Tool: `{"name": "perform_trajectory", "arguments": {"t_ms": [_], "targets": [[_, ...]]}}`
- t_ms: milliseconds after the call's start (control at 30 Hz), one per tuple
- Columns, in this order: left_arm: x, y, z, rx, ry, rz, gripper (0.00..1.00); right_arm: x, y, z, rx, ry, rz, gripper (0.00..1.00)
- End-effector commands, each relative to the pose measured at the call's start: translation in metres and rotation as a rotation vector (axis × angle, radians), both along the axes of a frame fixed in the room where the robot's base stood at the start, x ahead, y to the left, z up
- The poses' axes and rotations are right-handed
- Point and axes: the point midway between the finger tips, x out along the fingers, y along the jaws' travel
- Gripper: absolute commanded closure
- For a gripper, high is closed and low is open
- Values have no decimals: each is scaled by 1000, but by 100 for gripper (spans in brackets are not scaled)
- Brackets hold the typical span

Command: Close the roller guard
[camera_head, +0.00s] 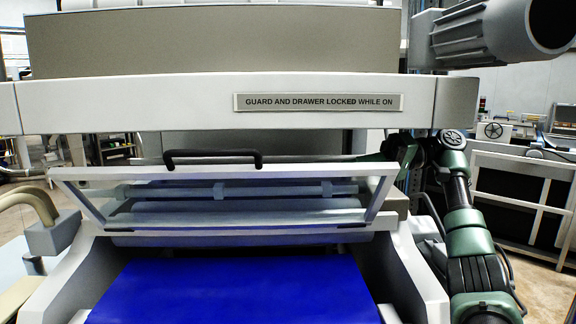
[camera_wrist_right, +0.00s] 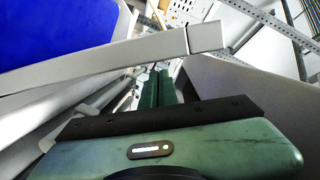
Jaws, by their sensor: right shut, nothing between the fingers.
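The roller guard (camera_head: 224,173) is a pale-framed clear panel with a black handle (camera_head: 212,154) along its top bar. In the head view it stands tilted over the rollers (camera_head: 235,204), with its handle edge raised toward me. My left gripper is not in view.
A blue belt or sheet (camera_head: 235,290) lies below the guard between pale side walls (camera_head: 418,280). A wide beam with a lock warning label (camera_head: 318,102) crosses above. A grey cylinder (camera_head: 500,30) juts out at the upper right. Dark-panelled equipment (camera_head: 515,195) stands beyond my right arm.

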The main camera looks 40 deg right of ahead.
Motion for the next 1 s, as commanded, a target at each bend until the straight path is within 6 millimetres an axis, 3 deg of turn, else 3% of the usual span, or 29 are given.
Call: {"name": "perform_trajectory", "arguments": {"t_ms": [233, 700, 1000], "targets": [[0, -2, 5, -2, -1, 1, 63, -4, 13, 0, -17, -28, 75, 100], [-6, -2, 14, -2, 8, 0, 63, 32, 81, -8, -15, -26, 74, 100], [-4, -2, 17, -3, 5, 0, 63, 40, 94, -11, -14, -29, 72, 100]]}}
